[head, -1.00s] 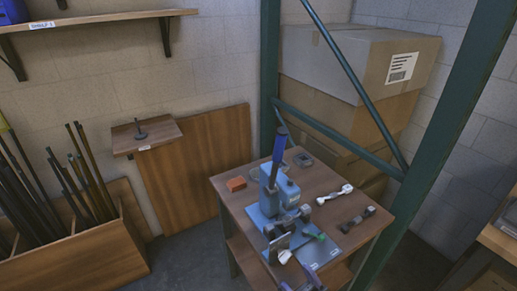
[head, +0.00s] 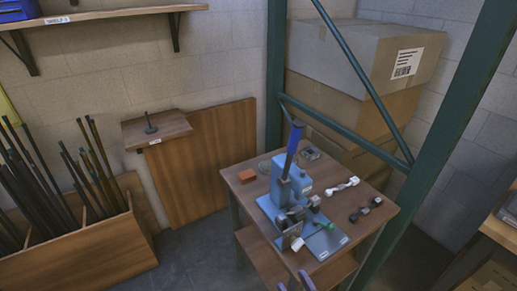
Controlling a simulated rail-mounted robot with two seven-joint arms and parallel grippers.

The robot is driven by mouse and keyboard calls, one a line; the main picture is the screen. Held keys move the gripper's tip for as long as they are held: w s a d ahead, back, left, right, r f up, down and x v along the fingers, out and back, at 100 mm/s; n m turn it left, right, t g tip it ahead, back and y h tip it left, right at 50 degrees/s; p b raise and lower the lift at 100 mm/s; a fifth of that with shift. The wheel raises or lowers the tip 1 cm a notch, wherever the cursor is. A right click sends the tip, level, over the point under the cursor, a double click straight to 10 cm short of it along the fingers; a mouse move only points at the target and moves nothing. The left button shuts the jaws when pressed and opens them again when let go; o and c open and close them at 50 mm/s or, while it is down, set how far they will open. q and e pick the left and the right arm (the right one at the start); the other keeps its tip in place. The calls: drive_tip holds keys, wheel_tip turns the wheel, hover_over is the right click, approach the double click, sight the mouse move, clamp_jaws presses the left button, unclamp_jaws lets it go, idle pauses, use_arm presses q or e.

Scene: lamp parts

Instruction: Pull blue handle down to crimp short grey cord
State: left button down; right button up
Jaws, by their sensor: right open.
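The blue handle (head: 293,146) stands nearly upright, tilted slightly right, at the top of the blue press (head: 298,184) on the small wooden table (head: 238,188). My left gripper is not in view.
A white cord piece (head: 342,187) and a dark one (head: 366,208) lie right of the press. An orange-brown block (head: 247,176) lies left of it. A green rack post (head: 277,85) and diagonal braces stand behind and right of the table. Cardboard boxes (head: 350,60) are stacked behind.

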drive_tip(key=s+d+f+m+g+h+p, duration=0.1)
drive_tip(key=s+d+f+m+g+h, duration=0.1)
drive_tip(key=s+d+f+g+h, duration=0.5)
drive_tip(key=s+d+f+m+g+h, duration=0.15)
drive_tip(key=s+g, duration=0.25)
drive_tip(key=s, duration=0.7)
drive_tip(key=s+d+f+m+g+h+p, duration=0.1)
drive_tip(key=s+d+f+g+h, duration=0.2)
drive_tip(key=s+d+g, duration=0.45)
wheel_tip(320, 180, up, 38)
drive_tip(key=a+t+p, duration=0.2)
drive_tip(key=p, duration=3.6)
drive_tip(key=shift+s+a+f, duration=0.25)
drive_tip(key=shift+s+a, duration=0.1)
